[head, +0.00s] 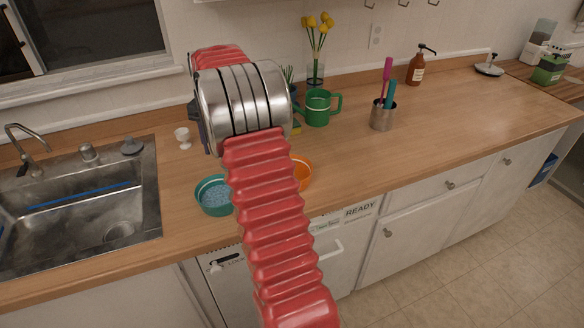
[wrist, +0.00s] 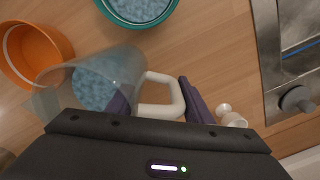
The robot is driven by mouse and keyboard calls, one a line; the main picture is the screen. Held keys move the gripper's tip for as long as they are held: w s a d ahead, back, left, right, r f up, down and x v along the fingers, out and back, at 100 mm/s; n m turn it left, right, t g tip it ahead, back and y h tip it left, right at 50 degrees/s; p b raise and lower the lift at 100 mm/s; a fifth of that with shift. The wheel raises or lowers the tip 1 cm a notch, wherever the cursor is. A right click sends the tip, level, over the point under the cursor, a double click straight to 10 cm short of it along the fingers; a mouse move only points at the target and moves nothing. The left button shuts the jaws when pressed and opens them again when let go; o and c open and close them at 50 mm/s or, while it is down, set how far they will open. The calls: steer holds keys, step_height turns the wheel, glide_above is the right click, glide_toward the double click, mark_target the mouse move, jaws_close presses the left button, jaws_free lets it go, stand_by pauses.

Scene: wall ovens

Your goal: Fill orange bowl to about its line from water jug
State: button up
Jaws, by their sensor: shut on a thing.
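The clear water jug (wrist: 98,82) has a white handle and pale bluish contents. My gripper (wrist: 158,104) is shut on the jug's handle, with a dark purple finger on each side. The jug's spout end points left and overlaps the rim of the orange bowl (wrist: 32,48) in the wrist view. I cannot tell how far the jug is tilted or whether anything flows.
A teal bowl (head: 211,196) with pale blue contents stands near the counter's front edge, left of my arm. A small white cup (head: 183,137) stands by the sink (head: 85,210).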

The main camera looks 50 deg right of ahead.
steer(key=shift+s+d+r+t+y, duration=0.2)
steer(key=shift+s+r+t+y, duration=0.2)
steer(key=shift+r+t, duration=0.4)
steer(key=shift+s+d+r+t+y, duration=0.15)
steer(key=shift+s+r+t+y, duration=0.2)
steer(key=shift+r+t, duration=0.4)
stand_by(2.0)
steer(key=shift+s+d+r+t+y, duration=0.25)
steer(key=shift+s+r+t, duration=0.25)
steer(key=shift+t, duration=0.35)
stand_by(0.7)
steer(key=shift+s+d+r+t+y, duration=0.15)
steer(key=shift+s+t+y, duration=0.05)
steer(key=shift+s+t, duration=0.2)
steer(key=shift+s+d+r+t+y, duration=0.15)
steer(key=shift+s+t+y, duration=0.05)
steer(key=shift+s+t, duration=0.2)
stand_by(1.1)
steer(key=shift+s+d+r+t+y, duration=0.15)
steer(key=shift+s+r+t+y, duration=0.2)
steer(key=shift+t, duration=0.35)
